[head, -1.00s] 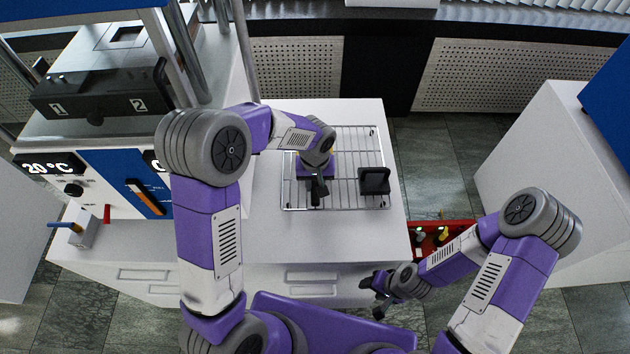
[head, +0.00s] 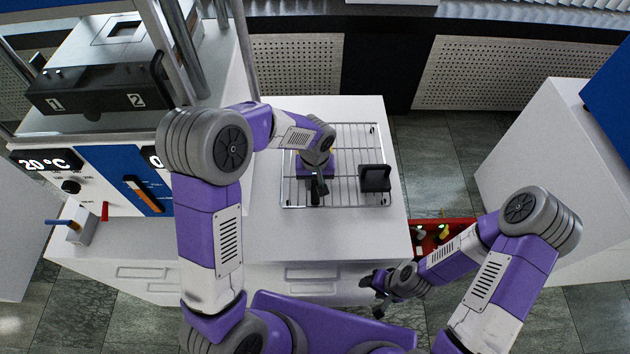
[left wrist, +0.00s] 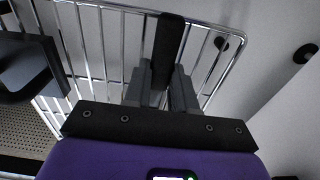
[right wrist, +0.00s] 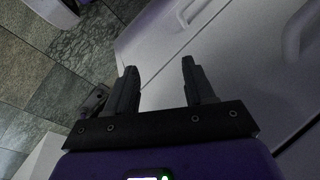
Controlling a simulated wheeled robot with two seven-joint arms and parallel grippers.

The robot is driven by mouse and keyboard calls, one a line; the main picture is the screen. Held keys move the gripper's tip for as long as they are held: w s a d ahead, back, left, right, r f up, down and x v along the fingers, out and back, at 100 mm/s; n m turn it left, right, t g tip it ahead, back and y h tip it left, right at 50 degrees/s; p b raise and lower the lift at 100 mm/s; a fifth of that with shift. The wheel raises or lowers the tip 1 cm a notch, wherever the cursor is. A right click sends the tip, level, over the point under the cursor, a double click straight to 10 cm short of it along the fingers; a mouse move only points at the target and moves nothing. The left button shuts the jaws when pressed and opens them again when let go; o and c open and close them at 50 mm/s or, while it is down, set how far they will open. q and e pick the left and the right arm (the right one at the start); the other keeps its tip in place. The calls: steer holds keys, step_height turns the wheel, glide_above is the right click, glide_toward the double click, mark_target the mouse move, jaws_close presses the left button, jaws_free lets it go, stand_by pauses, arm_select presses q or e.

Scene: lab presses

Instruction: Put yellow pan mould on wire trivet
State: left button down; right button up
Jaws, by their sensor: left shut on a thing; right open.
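The wire trivet (head: 345,197) is a shiny rack lying on the white worktop. It also shows in the left wrist view (left wrist: 112,7). My left gripper (head: 317,188) is over the left part of the trivet. In the left wrist view its jaws (left wrist: 166,72) are shut on a black, bar-like handle (left wrist: 170,40). No clear yellow shows there; the rest of the held thing is hidden by the gripper, and I cannot tell whether it touches the wires. My right gripper (head: 374,297) is open and empty, low in front of the worktop; its fingers (right wrist: 158,68) are apart.
A dark block-like mould (head: 375,179) stands on the right of the trivet, close to my left gripper. A press with a temperature display (head: 45,165) stands to the left. A red crate (head: 427,250) with small items is right of the bench. Worktop (head: 262,225) left of the trivet is clear.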

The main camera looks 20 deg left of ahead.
arm_select(q)
steer(key=shift+f+b, duration=0.35)
steer(key=shift+f, duration=0.1)
steer(key=c, duration=0.8)
jaws_free()
steer(key=shift+c, duration=0.2)
steer(key=shift+s+r+p, duration=0.15)
steer(key=shift+r+p, duration=0.85)
steer(key=shift+r, duration=2.8)
steer(key=shift+r, duration=0.1)
